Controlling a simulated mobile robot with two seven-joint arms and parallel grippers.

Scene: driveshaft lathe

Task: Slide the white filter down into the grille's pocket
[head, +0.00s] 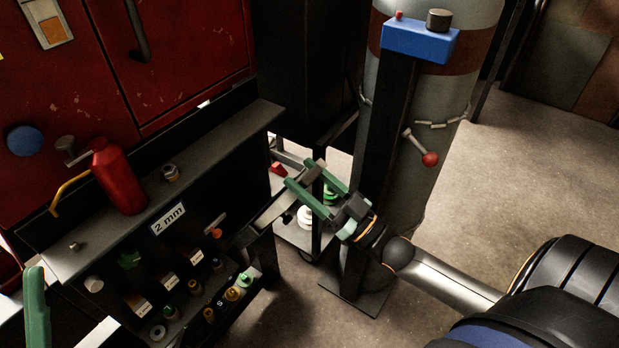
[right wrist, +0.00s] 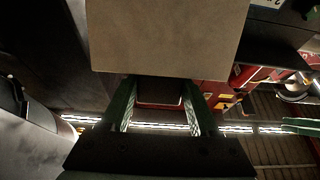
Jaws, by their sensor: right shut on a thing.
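My right gripper (head: 305,175) has green fingers and reaches in from the right, beside the left edge of the dark post. In the right wrist view its fingers (right wrist: 160,100) are closed on a small dark block with a reddish edge. A flat beige-grey panel (right wrist: 168,38) lies just beyond the fingertips; it may be the white filter, in shadow. In the head view a grey flat piece (head: 283,206) runs down-left from the fingertips. I cannot make out the grille or its pocket. One green finger of my left gripper (head: 36,308) shows at the lower left edge.
A dark rack with a "2 mm" label (head: 168,218) holds several small parts at the left. A red bottle (head: 118,180) stands on its shelf. A blue box (head: 420,40) tops the dark post by a grey cylinder (head: 440,130). Floor at the right is clear.

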